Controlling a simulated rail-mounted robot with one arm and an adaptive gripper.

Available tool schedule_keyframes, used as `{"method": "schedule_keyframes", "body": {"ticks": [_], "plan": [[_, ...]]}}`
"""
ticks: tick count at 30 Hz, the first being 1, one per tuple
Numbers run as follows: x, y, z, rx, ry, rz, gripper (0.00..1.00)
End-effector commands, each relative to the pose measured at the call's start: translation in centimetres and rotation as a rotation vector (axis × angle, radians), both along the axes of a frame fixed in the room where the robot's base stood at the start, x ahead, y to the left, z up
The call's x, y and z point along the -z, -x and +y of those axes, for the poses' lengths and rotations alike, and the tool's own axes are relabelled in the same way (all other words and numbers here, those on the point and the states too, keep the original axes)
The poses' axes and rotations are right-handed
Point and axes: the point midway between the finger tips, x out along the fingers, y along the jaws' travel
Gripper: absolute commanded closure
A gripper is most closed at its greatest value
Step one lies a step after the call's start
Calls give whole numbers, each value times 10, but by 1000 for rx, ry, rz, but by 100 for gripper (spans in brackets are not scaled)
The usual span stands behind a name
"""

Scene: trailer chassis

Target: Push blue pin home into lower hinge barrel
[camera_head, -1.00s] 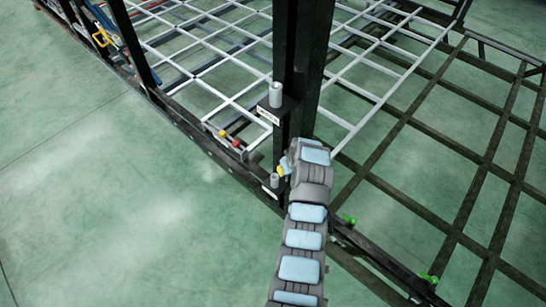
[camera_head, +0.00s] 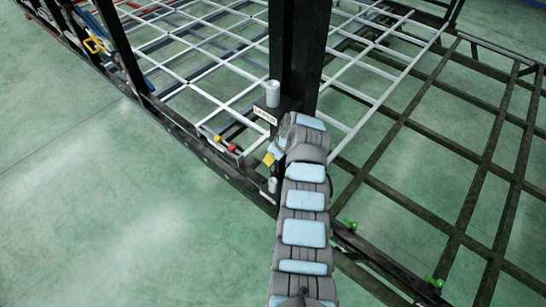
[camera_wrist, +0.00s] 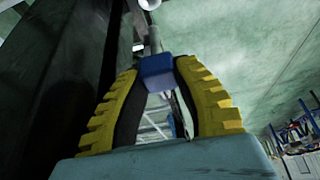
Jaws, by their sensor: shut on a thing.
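In the wrist view, the yellow toothed fingers of my gripper (camera_wrist: 156,82) are closed around the blue pin (camera_wrist: 156,68), which shows as a blue block between the fingertips. A grey shaft shows beyond the block; I cannot tell if it belongs to the pin. In the head view, my gripper (camera_head: 269,159) shows as a small yellow patch at the arm's end, and the pin is not clear there. The lower hinge barrel (camera_head: 272,185) is a short grey cylinder just below the fingertips in the picture. Whether the pin touches it cannot be told.
A black post (camera_head: 296,50) stands close beside my gripper. A taller grey upper barrel (camera_head: 273,93) sits on a labelled bracket above. A small box with red and yellow knobs (camera_head: 225,145) is on the rail at left. Green floor (camera_head: 130,220) is open at left.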

Motion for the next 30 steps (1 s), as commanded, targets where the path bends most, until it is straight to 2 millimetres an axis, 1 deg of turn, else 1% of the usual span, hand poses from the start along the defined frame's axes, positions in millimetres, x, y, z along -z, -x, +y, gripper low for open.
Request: {"method": "schedule_keyframes", "body": {"ticks": [14, 30], "plan": [[3, 0, -1, 0, -2, -1, 100], [45, 0, -1, 0, -2, -1, 100]]}}
